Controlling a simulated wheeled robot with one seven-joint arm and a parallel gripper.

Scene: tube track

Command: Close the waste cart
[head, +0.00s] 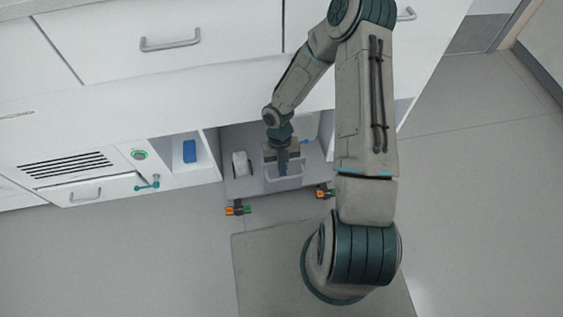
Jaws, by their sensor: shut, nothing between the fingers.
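The waste cart (242,188) is a grey wheeled unit in an opening under the white counter, in the middle of the head view. Its front part stands out past the cabinet front. It has a pale bar handle (284,184) and orange, green and black wheel parts at its lower corners. My gripper (283,170) is shut and empty, pointing down over the cart close to the handle. I cannot tell whether it touches the handle or the cart. My arm and the gripper hide part of the cart's top.
A white object (241,163) is at the cart's left side. Left of the cart are an open bay with a blue item (189,151), a panel with a green button (139,154), a teal tap-like fitting (148,183) and a vent (66,170). The grey floor (140,255) in front is clear.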

